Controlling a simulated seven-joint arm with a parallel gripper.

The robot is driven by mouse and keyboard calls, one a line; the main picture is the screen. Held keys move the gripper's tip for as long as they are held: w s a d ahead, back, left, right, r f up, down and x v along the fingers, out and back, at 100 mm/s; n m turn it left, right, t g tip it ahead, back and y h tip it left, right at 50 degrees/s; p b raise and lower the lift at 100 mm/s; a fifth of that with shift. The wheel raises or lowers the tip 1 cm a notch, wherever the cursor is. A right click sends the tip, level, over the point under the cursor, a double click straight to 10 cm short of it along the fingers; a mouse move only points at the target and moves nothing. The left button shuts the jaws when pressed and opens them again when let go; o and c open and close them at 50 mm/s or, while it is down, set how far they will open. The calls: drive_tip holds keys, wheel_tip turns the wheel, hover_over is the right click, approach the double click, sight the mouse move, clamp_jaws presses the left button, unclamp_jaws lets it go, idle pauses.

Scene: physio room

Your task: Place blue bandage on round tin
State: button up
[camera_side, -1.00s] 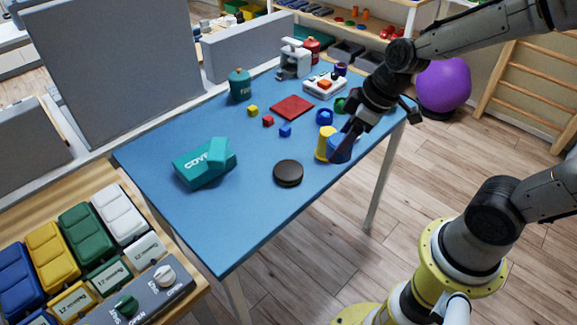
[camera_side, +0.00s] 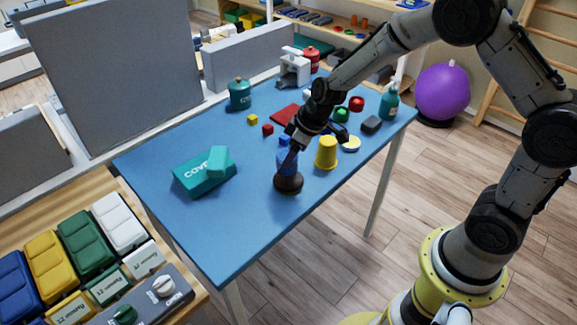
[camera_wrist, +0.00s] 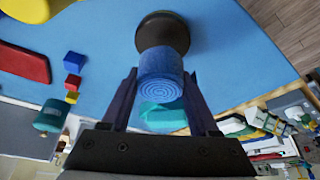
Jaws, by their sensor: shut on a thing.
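The blue bandage (camera_side: 286,164) is a rolled cylinder, and its spiral end shows in the wrist view (camera_wrist: 161,92). My gripper (camera_side: 289,157) is shut on it, with one dark finger on each side in the wrist view (camera_wrist: 160,98). The round tin (camera_side: 289,185) is a low dark brown disc on the blue table. It also shows beyond the bandage in the wrist view (camera_wrist: 162,33). The bandage stands roughly upright over the tin, its lower end at or just above the top. I cannot tell whether they touch.
A yellow roll (camera_side: 326,153) stands right of the tin, with a pale yellow-rimmed disc (camera_side: 349,144) behind it. A teal box (camera_side: 197,178) lies to the left. Small cubes and a red pad (camera_side: 287,114) lie behind. The front table area is clear.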

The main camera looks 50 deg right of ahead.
drive_tip(key=shift+s+f, duration=0.1)
drive_tip(key=shift+f, duration=1.25)
drive_tip(key=shift+f, duration=0.15)
drive_tip(key=o, duration=1.4)
drive_tip(key=shift+c, duration=0.2)
drive_tip(key=s+d+r+m, duration=0.1)
drive_tip(key=s+r, duration=0.6)
drive_tip(key=r, duration=0.3)
drive_tip(key=s+d+r+m, duration=0.1)
drive_tip(key=s+r, duration=0.5)
drive_tip(key=r, duration=0.4)
drive_tip(key=s+d+r+m+t+h, duration=0.1)
drive_tip(key=s+d+r+m+h, duration=0.1)
drive_tip(key=s, duration=1.3)
drive_tip(key=shift+r+m+t, duration=0.3)
drive_tip(key=shift+r+m, duration=0.05)
drive_tip(key=shift+m, duration=0.35)
